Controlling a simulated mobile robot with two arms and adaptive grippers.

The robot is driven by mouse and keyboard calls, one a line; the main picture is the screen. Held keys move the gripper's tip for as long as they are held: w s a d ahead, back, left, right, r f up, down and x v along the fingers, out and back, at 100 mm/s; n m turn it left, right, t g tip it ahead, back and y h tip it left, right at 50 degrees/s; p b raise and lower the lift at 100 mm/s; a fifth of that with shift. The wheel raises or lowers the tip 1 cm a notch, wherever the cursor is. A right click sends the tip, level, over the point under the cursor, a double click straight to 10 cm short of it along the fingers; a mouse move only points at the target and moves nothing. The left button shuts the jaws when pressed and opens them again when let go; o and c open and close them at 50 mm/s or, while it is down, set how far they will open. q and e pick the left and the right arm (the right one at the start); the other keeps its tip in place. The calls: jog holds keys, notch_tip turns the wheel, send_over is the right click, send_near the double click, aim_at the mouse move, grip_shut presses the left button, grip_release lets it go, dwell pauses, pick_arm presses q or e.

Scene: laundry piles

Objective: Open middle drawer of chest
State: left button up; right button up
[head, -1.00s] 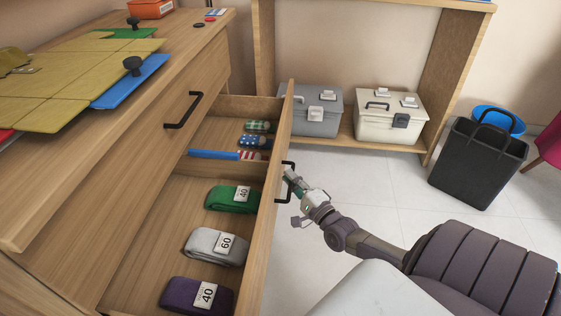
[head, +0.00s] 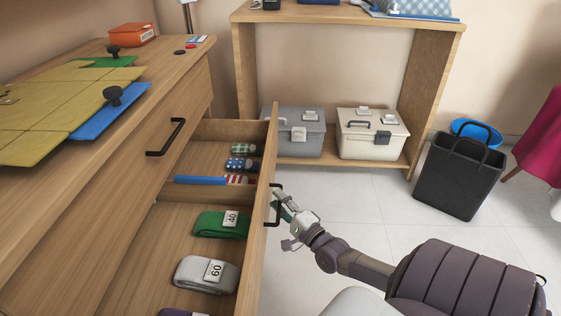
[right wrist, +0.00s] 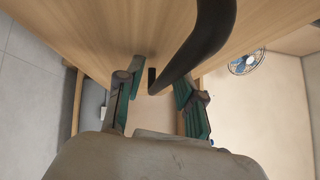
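The wooden chest (head: 60,215) is on the left in the head view. A drawer (head: 258,235) below its closed upper drawer (head: 190,108) stands well open; anything lower is hidden. The open drawer has a black handle (head: 277,212) on its front, which also shows close up in the right wrist view (right wrist: 205,45). My right gripper (head: 284,204) is at this handle. In the right wrist view its two fingers (right wrist: 155,95) are spread apart, with the handle's end showing between them and no visible grip. My left gripper is not in view.
The drawer holds rolled cloths with number tags (head: 221,224) and patterned rolls (head: 243,164). Behind stands a wooden shelf (head: 243,60) with a grey box (head: 300,145) and a cream box (head: 360,145). A black bin (head: 455,180) is at the right. Tiled floor between is clear.

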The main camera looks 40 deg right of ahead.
jog(key=s+f, duration=0.1)
jog(key=s, duration=1.1)
jog(key=shift+a+f, duration=0.35)
jog(key=shift+a, duration=0.05)
